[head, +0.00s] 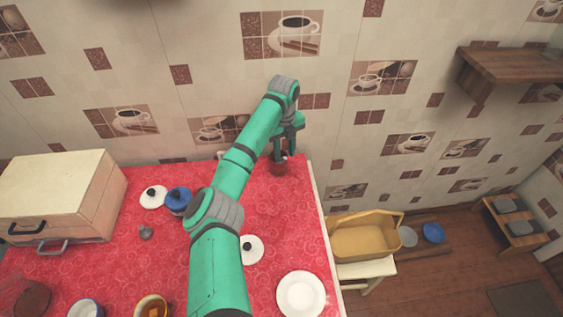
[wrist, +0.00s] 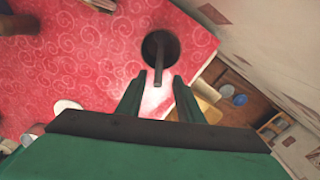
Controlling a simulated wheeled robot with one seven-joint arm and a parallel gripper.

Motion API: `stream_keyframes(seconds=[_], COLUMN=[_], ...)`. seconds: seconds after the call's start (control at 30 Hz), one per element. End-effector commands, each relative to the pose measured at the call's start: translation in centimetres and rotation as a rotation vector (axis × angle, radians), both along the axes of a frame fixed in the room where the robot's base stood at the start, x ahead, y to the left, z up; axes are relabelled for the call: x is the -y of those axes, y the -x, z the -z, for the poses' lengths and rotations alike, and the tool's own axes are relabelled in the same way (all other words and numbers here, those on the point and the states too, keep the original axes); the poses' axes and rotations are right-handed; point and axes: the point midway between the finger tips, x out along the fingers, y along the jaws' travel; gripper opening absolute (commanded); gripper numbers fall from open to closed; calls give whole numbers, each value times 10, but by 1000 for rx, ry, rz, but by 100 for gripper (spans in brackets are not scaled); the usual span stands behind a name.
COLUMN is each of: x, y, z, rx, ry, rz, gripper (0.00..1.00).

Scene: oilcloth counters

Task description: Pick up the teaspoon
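A dark reddish-brown cup (head: 279,167) stands near the back right corner of the red counter. It also shows from above in the wrist view (wrist: 152,44). A thin dark handle, likely the teaspoon (wrist: 158,64), stands up out of this cup; its lower end is hidden inside. My gripper (wrist: 154,88) is open, with its two green fingers apart. In the wrist view the handle's end appears near the gap between the fingertips, with no clear contact. In the head view my gripper (head: 286,143) is just above the cup.
The red oilcloth counter (head: 275,220) also holds a wooden box (head: 60,190), a blue pot (head: 178,201), white lids (head: 152,197), a white plate (head: 301,295) and a mug (head: 151,307). The tiled wall is close behind the cup. A yellow basket (head: 365,240) stands beyond the right edge.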

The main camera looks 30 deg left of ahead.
Motion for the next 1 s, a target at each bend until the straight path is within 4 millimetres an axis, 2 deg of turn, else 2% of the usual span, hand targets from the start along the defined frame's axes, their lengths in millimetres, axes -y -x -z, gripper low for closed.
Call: stream_keyframes(seconds=[0.17, 0.43, 0.57, 0.6, 1.0], x=[-1, 2, 2, 2, 2], y=[0, -1, -1, -1, -1], z=[17, 19, 19, 19, 16], rx=[0, 0, 0, 0, 1], ry=[0, 0, 0, 0, 0], rz=[-1, 2, 3, 3, 2], gripper=[33, 33, 2, 0, 0])
